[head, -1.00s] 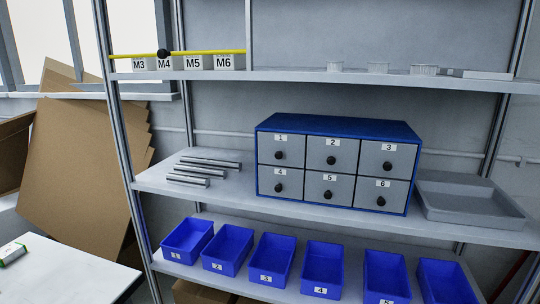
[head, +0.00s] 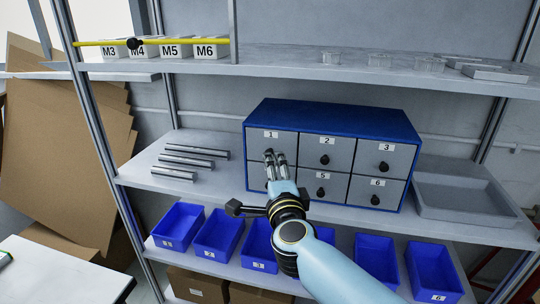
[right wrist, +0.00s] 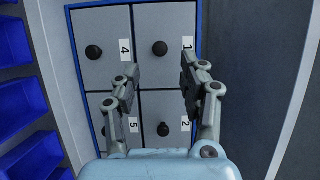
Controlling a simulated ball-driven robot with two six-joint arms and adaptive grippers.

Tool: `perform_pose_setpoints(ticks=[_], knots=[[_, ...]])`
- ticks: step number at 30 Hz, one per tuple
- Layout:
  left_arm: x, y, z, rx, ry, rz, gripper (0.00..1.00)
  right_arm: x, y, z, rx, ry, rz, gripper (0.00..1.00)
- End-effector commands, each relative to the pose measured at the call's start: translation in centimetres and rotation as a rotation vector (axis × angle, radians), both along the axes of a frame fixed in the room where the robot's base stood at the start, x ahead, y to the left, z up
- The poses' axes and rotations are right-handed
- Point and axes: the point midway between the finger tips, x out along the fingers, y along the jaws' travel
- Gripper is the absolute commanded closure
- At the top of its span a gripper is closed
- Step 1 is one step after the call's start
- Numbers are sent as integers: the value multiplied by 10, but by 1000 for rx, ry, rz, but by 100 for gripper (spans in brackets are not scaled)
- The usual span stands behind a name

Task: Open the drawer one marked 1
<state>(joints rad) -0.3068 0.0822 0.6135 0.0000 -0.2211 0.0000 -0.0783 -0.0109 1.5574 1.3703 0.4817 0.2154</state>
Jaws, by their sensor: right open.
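The blue drawer cabinet (head: 330,114) stands on the middle shelf with grey fronts in two rows. Drawer one (head: 257,141), labelled 1, is at its top left and looks closed. My right gripper (head: 274,156) is in front of drawer one and hides its knob in the head view. In the right wrist view the picture is turned, and drawer one (right wrist: 172,20) shows its dark round knob (right wrist: 160,48). There my right gripper (right wrist: 158,76) is open and empty, and the knob appears beyond the gap between the fingertips. My left gripper is not in view.
Drawer four's knob (right wrist: 94,52) and drawer two's knob (right wrist: 163,129) are close by. Metal rods (head: 190,156) lie left of the cabinet, and a grey tray (head: 452,205) sits right. Blue bins (head: 215,236) line the shelf below my arm.

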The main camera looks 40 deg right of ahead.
Motion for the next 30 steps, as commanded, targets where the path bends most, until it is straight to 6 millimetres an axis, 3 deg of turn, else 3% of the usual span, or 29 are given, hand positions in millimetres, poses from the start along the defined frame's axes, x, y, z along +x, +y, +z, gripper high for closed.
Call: perform_pose_setpoints(ticks=[3,9,21,30], knots=[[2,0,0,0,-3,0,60,22,-11,1,-3,-1,0,57],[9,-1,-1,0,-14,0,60,46,-23,-1,-3,1,1,57],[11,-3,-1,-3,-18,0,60,53,-27,-1,-2,2,1,58],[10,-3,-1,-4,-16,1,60,52,-27,-1,-1,2,1,98]])
